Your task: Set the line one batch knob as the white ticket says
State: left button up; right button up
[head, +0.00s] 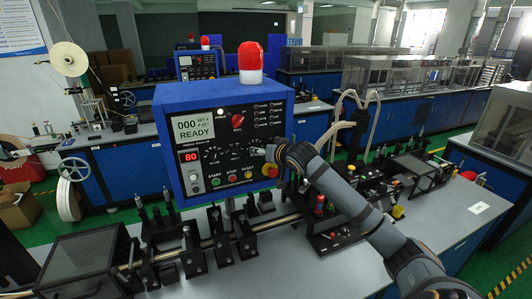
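A blue control box (170,130) with a red beacon (250,62) on top stands in the middle of the head view. Its black panel has a red knob (238,120), a pale display (193,128) reading 000 and READY, and a red readout (189,156) showing 80. Small panel labels are too small to read. My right gripper (259,152) is at the panel's lower right, below and right of the red knob; its fingertips are too small to tell open from shut. A white card (478,208) lies on the right of the bench; its writing is unreadable. My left gripper is out of view.
Start and stop buttons and a red mushroom button (269,170) line the panel's lower edge. Black fixtures on a rail (215,240) stand in front of the box. A similar blue box (195,65) stands behind. The grey bench is bare at front right.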

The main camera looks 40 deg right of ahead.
jog(key=v, duration=0.3)
jog(key=shift+s+a+r, duration=0.1)
jog(key=shift+s+a, duration=0.05)
jog(key=shift+s, duration=0.15)
dwell(0.4)
